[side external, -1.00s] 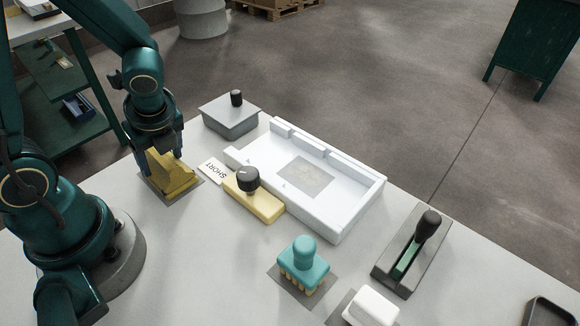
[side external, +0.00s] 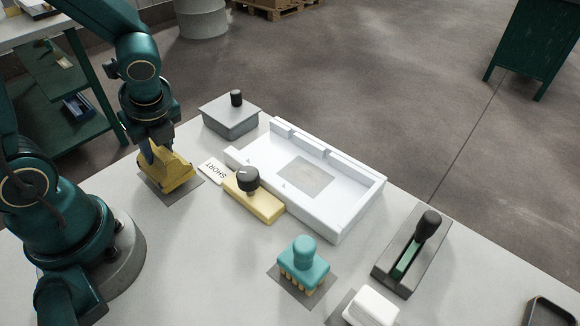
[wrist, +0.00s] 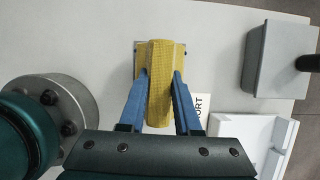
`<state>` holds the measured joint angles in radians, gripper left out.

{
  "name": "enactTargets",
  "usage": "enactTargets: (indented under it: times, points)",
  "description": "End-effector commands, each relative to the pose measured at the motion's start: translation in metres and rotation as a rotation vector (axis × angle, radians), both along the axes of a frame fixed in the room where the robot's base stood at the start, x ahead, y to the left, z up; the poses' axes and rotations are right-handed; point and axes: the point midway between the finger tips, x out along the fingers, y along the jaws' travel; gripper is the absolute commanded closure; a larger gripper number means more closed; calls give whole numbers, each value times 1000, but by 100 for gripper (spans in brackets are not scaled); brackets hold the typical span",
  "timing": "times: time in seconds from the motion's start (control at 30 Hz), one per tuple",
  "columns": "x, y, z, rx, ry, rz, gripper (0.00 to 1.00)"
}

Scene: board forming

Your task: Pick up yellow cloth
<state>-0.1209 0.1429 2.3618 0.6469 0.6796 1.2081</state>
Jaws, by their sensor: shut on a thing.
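The yellow cloth (side external: 171,176) is a folded, wedge-like bundle on a dark grey mat (side external: 188,192) at the left of the table in the side external view. My gripper (side external: 157,160) reaches down onto it from above. In the wrist view, the cloth (wrist: 160,80) lies between the two blue fingers of my gripper (wrist: 160,78), which are shut on it from both sides. The side external view does not clearly show whether the cloth is clear of the mat.
A grey box with a black knob (side external: 231,118) and a yellow block with a black dial (side external: 255,204) stand nearby. A "SHORT" card (side external: 213,171) lies close to the cloth. A white tray (side external: 352,212), a teal stamp-like tool (side external: 303,262) and a lever unit (side external: 408,262) are further right.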

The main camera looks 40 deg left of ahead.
Motion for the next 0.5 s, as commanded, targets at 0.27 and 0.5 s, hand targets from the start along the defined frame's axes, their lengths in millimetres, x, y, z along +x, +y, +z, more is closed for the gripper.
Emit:
enactTargets:
  times: [0.27, 0.5]
  points:
    - [-22, 17, 40, 1, -9, 11, 100]
    - [-52, 40, 62, 2, -9, 18, 100]
